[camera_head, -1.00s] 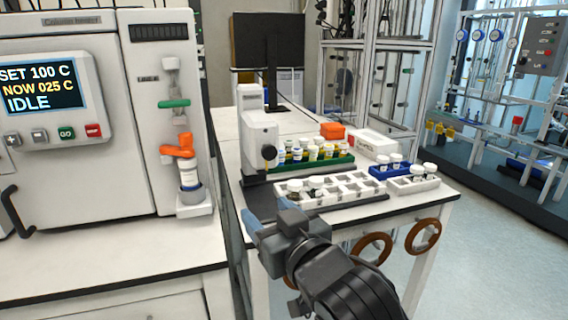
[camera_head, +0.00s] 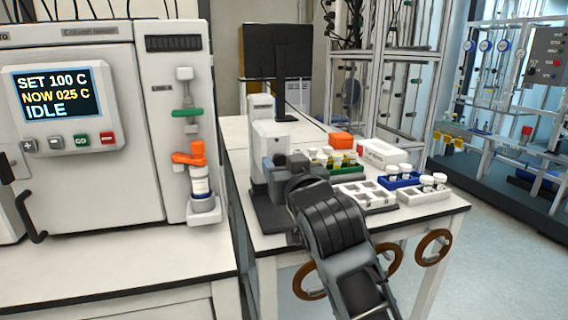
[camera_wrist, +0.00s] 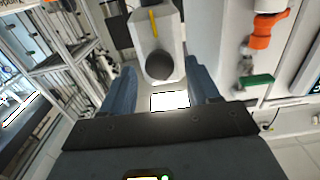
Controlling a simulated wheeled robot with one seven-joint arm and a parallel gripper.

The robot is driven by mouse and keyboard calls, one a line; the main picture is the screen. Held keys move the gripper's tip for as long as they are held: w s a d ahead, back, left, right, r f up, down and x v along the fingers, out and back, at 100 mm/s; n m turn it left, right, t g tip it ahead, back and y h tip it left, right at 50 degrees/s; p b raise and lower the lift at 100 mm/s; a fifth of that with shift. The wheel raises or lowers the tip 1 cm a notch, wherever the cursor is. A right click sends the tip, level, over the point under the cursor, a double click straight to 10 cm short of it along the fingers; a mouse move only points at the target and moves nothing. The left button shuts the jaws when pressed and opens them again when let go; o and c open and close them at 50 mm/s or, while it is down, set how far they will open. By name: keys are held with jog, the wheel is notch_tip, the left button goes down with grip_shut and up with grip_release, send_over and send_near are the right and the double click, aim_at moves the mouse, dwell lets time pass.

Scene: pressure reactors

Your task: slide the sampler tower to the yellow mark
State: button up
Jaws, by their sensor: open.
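The sampler tower (camera_head: 268,138) is an upright white block on a dark base (camera_head: 268,213) at the left of the bench. In the wrist view the tower (camera_wrist: 146,40) faces me, with a round black knob (camera_wrist: 159,67) low on its front. My gripper (camera_wrist: 160,72) is open, its two blue fingers on either side of the knob; I cannot tell whether they touch it. In the head view my gripper (camera_head: 271,168) is at the tower's front and hides the knob. A yellow strip (camera_wrist: 154,21) shows near the tower's upper part; I cannot tell whether it is the mark.
To the right are a green vial rack (camera_head: 347,172), a white tray (camera_head: 368,197), a blue rack (camera_head: 399,182) and a white vial block (camera_head: 424,194). An orange box (camera_head: 342,140) and a white box (camera_head: 384,152) stand behind. The oven cabinet (camera_head: 95,120) is at left.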

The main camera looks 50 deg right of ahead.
jog(key=shift+w+d, duration=0.15)
jog(key=shift+w, duration=0.1)
grip_shut()
dwell(0.4)
